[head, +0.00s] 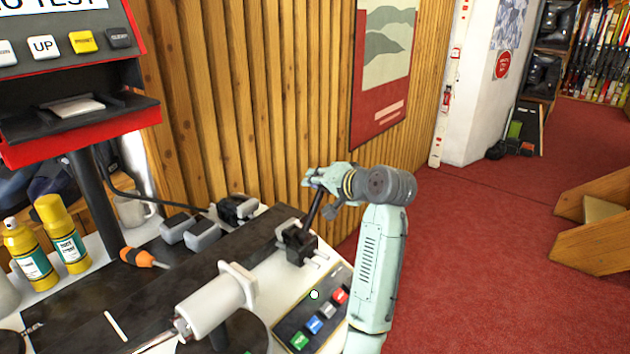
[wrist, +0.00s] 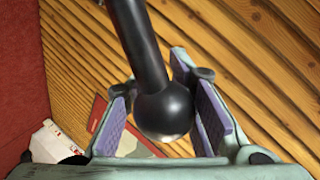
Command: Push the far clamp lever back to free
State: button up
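The far clamp (head: 298,241) is a dark block at the far end of the bench. Its black lever (head: 313,212) rises from the block, tilted, up to my gripper (head: 316,182). In the wrist view the lever (wrist: 140,45) ends in a round black knob (wrist: 165,110). The knob sits between the two pads of my gripper (wrist: 163,112). The pads stand apart, with a gap on the left of the knob; the right pad is close, and I cannot tell whether it touches. The gripper hides the lever's top in the head view.
A white cylinder (head: 213,303) and a button panel (head: 318,312) are near the clamp. A slatted wood wall (head: 250,110) is behind; red floor (head: 470,260) is free at right.

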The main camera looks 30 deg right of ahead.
jog(key=o, duration=0.7)
jog(key=shift+w+a+r, duration=0.1)
jog(key=shift+a+r, duration=0.05)
jog(key=shift+r, duration=0.1)
jog(key=v, duration=1.2)
jog(key=shift+a, duration=0.1)
